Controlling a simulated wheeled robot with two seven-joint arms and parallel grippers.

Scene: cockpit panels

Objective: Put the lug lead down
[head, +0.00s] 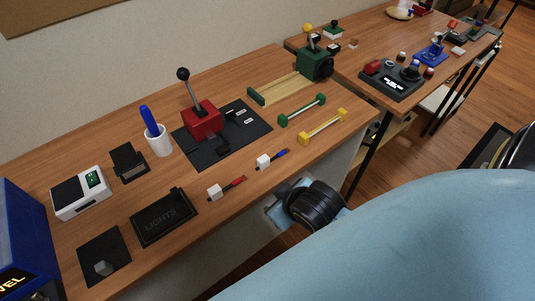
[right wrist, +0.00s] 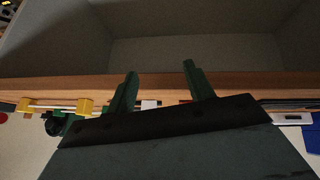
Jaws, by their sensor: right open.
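Two short leads lie on the near part of the bench: a red one (head: 234,184) and a blue one (head: 282,154), each with a white block at its left end. I cannot tell which is the lug lead. My right gripper (right wrist: 160,80) is open, with green fingers spread and nothing held between them. In the right wrist view a small white block (right wrist: 150,103) and a bit of red show beyond the gap, by the bench edge. In the head view my right arm is at the bench front, its fingers hidden. My left gripper is not in view.
A black LIGHTS tray (head: 163,217) lies left of the leads. A red lever unit (head: 201,119) stands behind them on a dark plate. Green (head: 302,110) and yellow (head: 323,126) handles lie to the right. Bare wood surrounds the leads.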

